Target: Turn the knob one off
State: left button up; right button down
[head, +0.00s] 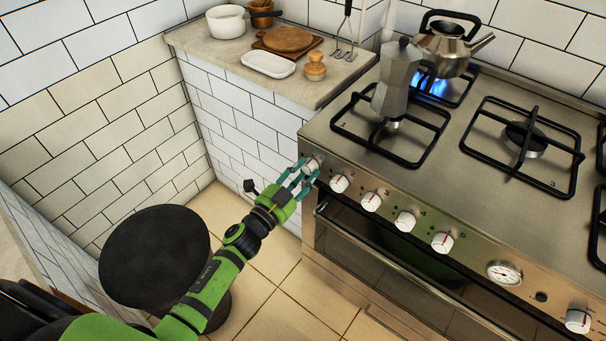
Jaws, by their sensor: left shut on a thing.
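The stove (460,155) has a row of white knobs with red marks along its front panel. The leftmost knob, knob one (311,164), sits at the panel's left end, partly covered by my fingers. My left gripper (305,171), green with teal fingers, reaches in from the lower left and is shut on this knob. A blue flame (433,86) burns at the back left burner under a metal kettle (447,45). My right gripper is not in view.
A moka pot (396,78) stands on the front left burner. Other knobs (340,183) sit close to the right of my fingers. The oven handle (400,275) runs below them. A black round stool (155,255) stands under my left arm.

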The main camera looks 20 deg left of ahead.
pick_arm(q)
jog(key=shift+r, duration=0.15)
dwell(0.3)
jog(key=o, duration=1.2)
jog(key=shift+c, duration=0.2)
jog(key=shift+s, duration=0.1)
jog(key=shift+s+a+f, duration=0.1)
jog(key=shift+s+f, duration=0.1)
jog(key=shift+s, duration=0.15)
jog(key=v, duration=1.1)
jog(key=shift+r, duration=0.2)
jog(key=shift+f, duration=0.1)
